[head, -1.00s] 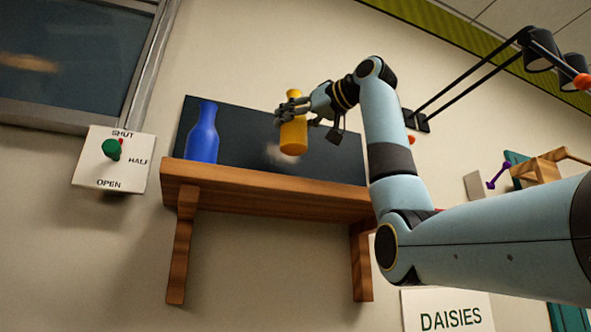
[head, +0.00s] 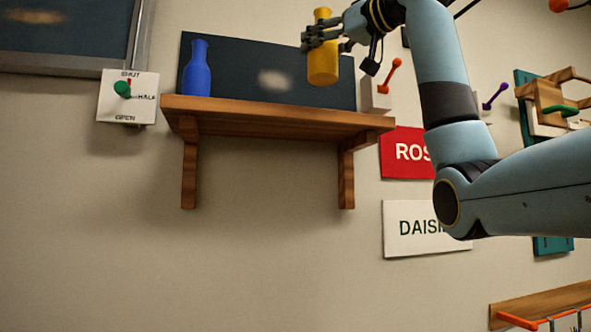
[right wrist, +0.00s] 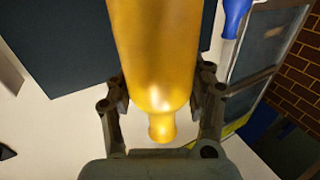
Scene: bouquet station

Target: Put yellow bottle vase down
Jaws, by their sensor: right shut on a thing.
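The yellow bottle vase (head: 323,66) is upright in my right gripper (head: 318,38), in front of the dark panel's right part and above the right part of the wooden shelf (head: 270,115). A gap shows between its base and the shelf top in the head view. In the right wrist view the yellow bottle vase (right wrist: 158,50) fills the middle, between the fingers of my right gripper (right wrist: 160,95), which is shut on it. My left gripper is not in view.
A blue bottle vase (head: 197,72) stands on the shelf's left end. A dark panel (head: 235,65) backs the shelf. A switch plate (head: 127,97) is on the wall at left. A red sign (head: 402,153) and a white sign (head: 412,225) hang at right. The shelf's middle is free.

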